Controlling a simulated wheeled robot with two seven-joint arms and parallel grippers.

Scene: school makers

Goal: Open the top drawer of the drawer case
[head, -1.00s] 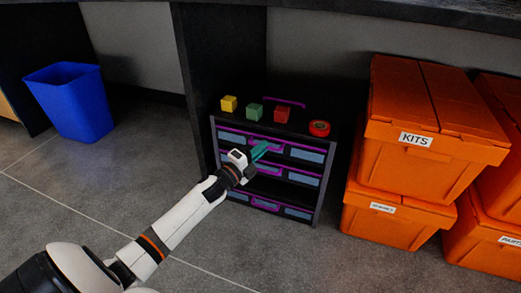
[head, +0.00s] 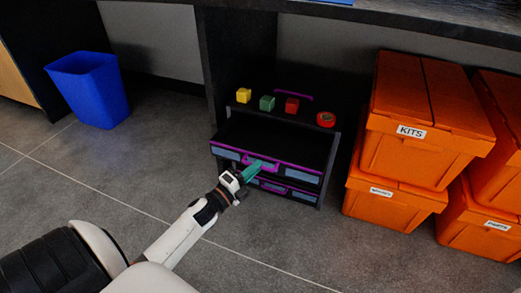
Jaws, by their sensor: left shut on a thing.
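The black drawer case (head: 333,150) with purple trim stands on the floor under the bench. Its top drawer (head: 307,173) is pulled out toward me, and its dark inside shows behind the front; I see nothing in it. My left gripper (head: 255,170), with teal fingers, is shut on the purple handle (head: 270,164) of this drawer. The fingers hide part of the handle. A lower drawer front (head: 300,195) shows beneath, partly covered by the pulled-out drawer. My right gripper is not in view.
Yellow (head: 243,95), green (head: 267,103) and red (head: 292,105) blocks and a red tape roll (head: 326,119) sit on the case. Orange crates (head: 420,150) are stacked close at right. A blue bin (head: 90,90) stands at left. The floor (head: 110,185) in front is clear.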

